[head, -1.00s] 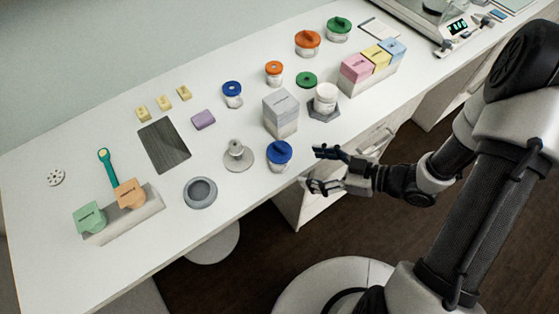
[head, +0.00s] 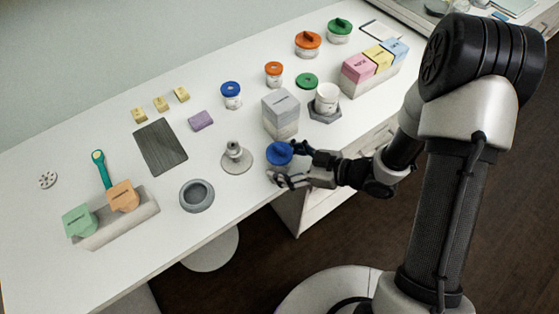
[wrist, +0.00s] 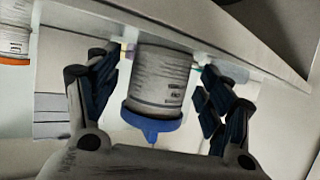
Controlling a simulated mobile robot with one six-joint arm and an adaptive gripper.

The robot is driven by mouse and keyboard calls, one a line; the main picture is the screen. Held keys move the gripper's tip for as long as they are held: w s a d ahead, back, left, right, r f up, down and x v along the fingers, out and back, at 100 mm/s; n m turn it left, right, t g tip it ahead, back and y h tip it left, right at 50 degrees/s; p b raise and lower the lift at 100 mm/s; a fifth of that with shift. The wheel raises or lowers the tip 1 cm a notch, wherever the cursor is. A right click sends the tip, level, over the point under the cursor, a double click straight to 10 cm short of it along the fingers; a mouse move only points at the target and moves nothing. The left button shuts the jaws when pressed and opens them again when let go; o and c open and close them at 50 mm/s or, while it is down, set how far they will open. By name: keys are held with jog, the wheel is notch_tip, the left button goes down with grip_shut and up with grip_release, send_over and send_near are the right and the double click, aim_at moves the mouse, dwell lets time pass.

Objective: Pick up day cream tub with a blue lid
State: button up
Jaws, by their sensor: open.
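A white tub with a blue lid (head: 279,152) stands near the front edge of the table. In the wrist view the same tub (wrist: 160,78) appears upside down, with grey label print too small to read and a blue lid (wrist: 152,122). My gripper (head: 286,163) is open at the tub, with one finger on either side of it. In the wrist view, gaps show between the tub and both dark fingers. A second, smaller blue-lidded tub (head: 231,95) stands further back on the table.
A white jar (head: 327,98) on a hexagonal base is to the right. The table's front edge runs close by.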

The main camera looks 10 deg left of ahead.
jog(key=shift+c, duration=0.5)
jog(key=c, duration=1.3)
jog(key=shift+r, duration=0.1)
notch_tip(320, 180, up, 20)
jog(key=p, duration=0.8)
jog(key=shift+w, duration=0.15)
